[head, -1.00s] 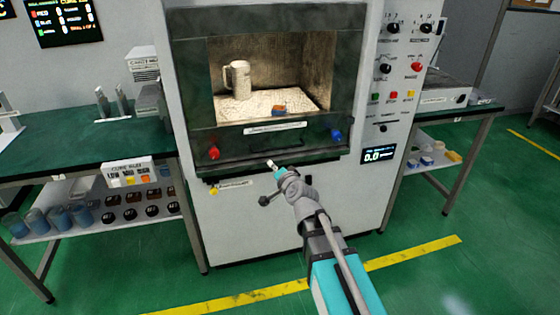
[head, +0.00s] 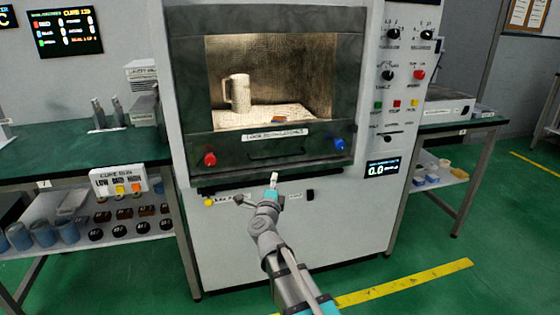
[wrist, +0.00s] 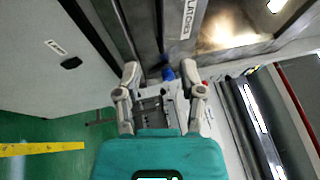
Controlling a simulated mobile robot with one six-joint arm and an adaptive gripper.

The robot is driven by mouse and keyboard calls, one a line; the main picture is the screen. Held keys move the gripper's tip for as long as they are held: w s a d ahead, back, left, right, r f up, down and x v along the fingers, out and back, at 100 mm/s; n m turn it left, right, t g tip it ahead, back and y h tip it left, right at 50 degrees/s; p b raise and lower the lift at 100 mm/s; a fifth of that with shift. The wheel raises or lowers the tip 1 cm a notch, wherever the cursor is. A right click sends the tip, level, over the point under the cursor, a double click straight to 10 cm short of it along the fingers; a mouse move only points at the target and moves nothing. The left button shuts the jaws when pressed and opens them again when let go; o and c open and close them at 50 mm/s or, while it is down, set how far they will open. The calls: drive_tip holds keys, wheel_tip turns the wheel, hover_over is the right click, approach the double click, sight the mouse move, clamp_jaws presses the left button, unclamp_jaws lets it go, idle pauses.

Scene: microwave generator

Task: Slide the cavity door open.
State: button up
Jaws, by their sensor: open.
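The cavity door (head: 185,110) is a dark panel with a wide window on the front of the white generator. It looks shut. A dark bar handle (head: 276,154) sits on its lower strip under a white latches label (head: 274,136). A red latch knob (head: 210,159) is at its lower left and a blue latch knob (head: 339,144) at its lower right. My gripper (head: 273,180) is just below the door's bottom edge, under the handle and apart from it. In the wrist view my gripper (wrist: 160,72) has its two fingers spread and empty, with the blue knob (wrist: 168,73) beyond them.
Through the window I see a pale mug (head: 238,95) and a small orange-brown item (head: 279,119). A control panel with knobs and buttons (head: 397,105) is on the right. Benches flank the generator; the left one (head: 85,155) holds bottles below.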

sight(280, 156)
drive_tip(key=shift+w+r, duration=0.1)
drive_tip(key=shift+w, duration=0.1)
drive_tip(key=p+x, duration=0.2)
drive_tip(key=x, duration=1.1)
drive_tip(key=shift+w, duration=0.25)
clamp_jaws()
